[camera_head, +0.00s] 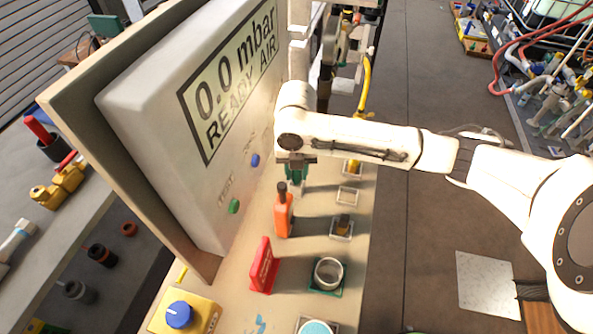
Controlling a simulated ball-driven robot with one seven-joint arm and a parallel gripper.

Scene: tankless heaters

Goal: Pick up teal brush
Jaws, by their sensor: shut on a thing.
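My gripper (296,162) points down over the bench, behind the orange bottle. It is shut on a dark teal thing (296,173), which looks like the teal brush; only a small part shows below the jaws. Its lower end is partly hidden, and I cannot tell whether it is clear of the bench top.
An orange bottle (283,215), a red stand (264,268) and a metal ring (328,273) stand on the narrow bench. A yellow box with a blue knob (180,314) is at the front. The test panel (200,110) rises at left. Floor (420,230) is open at right.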

